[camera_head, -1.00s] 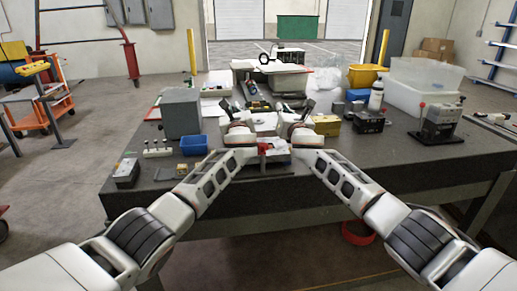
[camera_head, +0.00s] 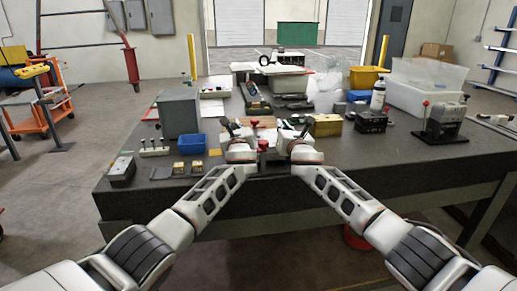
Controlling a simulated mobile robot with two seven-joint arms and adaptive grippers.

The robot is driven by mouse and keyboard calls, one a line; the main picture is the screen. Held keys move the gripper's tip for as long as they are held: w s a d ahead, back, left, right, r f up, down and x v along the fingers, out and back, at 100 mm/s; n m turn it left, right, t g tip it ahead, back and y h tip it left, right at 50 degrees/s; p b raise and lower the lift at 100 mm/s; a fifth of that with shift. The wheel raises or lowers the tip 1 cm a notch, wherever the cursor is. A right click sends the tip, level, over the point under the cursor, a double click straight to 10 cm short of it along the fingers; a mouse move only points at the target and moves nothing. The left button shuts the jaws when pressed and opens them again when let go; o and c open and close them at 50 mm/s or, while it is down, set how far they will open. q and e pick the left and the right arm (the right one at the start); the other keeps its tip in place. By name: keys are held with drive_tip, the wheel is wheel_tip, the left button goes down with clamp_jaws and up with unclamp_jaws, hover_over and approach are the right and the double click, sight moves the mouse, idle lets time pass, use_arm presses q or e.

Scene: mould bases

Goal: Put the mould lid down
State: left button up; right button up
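My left gripper (camera_head: 232,131) and my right gripper (camera_head: 302,131) face each other over the near middle of the dark table. Their dark fingers tilt outward, and a gap with small parts shows between the grippers. Two red knobs stand there, a far red knob (camera_head: 254,123) and a near red knob (camera_head: 263,145). A brownish flat piece (camera_head: 262,133) lies around them. The mould lid cannot be told for certain from these parts. The grippers' wrists hide much of what lies under them, and the fingertips are too small to show whether they hold anything.
Small yellow blocks (camera_head: 188,168) lie at the near left. The right front of the table is clear.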

use_arm(q)
drive_tip(key=o, duration=0.4)
drive_tip(key=shift+d+r, duration=0.15)
drive_tip(key=shift+d, duration=0.05)
use_arm(e)
drive_tip(key=o, duration=0.4)
use_arm(q)
drive_tip(key=shift+s+r, duration=0.1)
use_arm(e)
drive_tip(key=shift+s+r, duration=0.1)
drive_tip(key=shift+r, duration=0.1)
use_arm(q)
drive_tip(key=shift+a, duration=0.15)
use_arm(e)
drive_tip(key=shift+f, duration=0.1)
use_arm(q)
drive_tip(key=shift+v, duration=1.2)
drive_tip(key=v, duration=0.9)
drive_tip(key=shift+s, duration=0.35)
use_arm(e)
drive_tip(key=shift+v, duration=6)
